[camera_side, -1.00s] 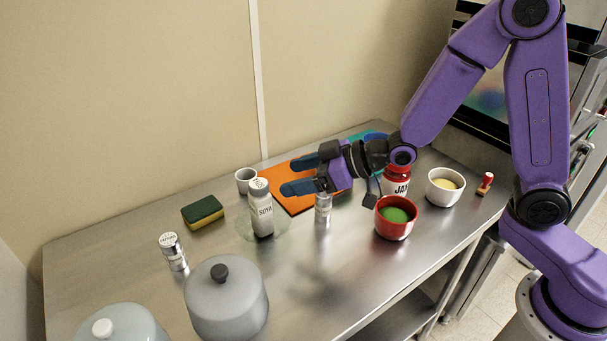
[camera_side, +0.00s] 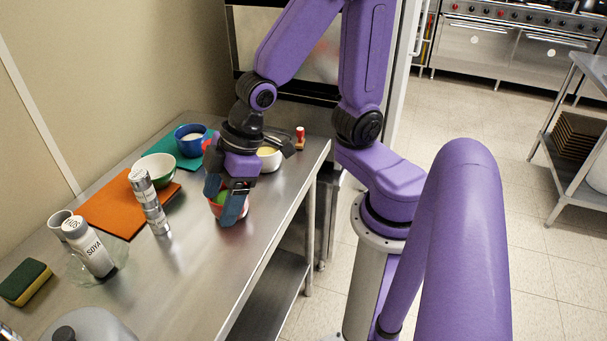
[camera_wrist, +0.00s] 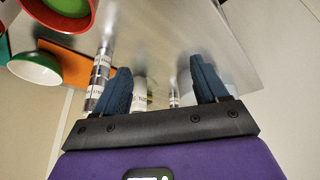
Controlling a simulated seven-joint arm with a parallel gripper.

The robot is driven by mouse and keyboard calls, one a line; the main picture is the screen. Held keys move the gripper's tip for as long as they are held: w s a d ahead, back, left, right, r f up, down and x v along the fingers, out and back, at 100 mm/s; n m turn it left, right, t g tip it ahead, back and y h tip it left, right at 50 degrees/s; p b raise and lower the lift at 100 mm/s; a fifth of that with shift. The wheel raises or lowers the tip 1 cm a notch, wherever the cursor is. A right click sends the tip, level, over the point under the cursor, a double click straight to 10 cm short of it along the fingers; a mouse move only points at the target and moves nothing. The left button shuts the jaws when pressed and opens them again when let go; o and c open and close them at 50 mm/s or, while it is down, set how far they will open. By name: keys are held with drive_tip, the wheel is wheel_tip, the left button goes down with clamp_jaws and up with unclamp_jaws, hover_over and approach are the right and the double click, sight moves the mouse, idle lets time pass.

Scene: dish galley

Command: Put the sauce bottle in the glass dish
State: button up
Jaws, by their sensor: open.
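The sauce bottle (camera_side: 90,250), white with a white cap and a SOYA label, stands in the clear glass dish (camera_side: 120,262) at the left of the side view. Its slant there matches the tilted view of the other upright things. My gripper (camera_side: 228,208) is open, fingers pointing down, at the red bowl on the right part of the table, well away from the bottle. The fingers hide part of that bowl. In the wrist view my gripper (camera_wrist: 165,85) has its fingers apart, with no object held; a pale labelled thing shows beyond them, partly hidden by the gripper body.
Stacked metal shakers (camera_side: 149,200) stand between bottle and gripper. The red bowl (camera_side: 213,209) is beside my fingers. A green-and-white bowl (camera_side: 155,170), a blue bowl (camera_side: 190,139) and a cream-filled white bowl (camera_side: 269,160) stand behind. A sponge (camera_side: 26,283) lies left. The front middle is clear.

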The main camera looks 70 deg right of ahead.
drive_tip(key=s+d+r+n+g+h, duration=0.1)
drive_tip(key=s+d+r+g+h, duration=0.1)
drive_tip(key=s+d, duration=0.6)
drive_tip(key=s+g+h, duration=0.1)
drive_tip(key=s, duration=0.3)
drive_tip(key=shift+s+d+n, duration=0.15)
drive_tip(key=shift+s+n, duration=0.05)
drive_tip(key=shift+n, duration=0.2)
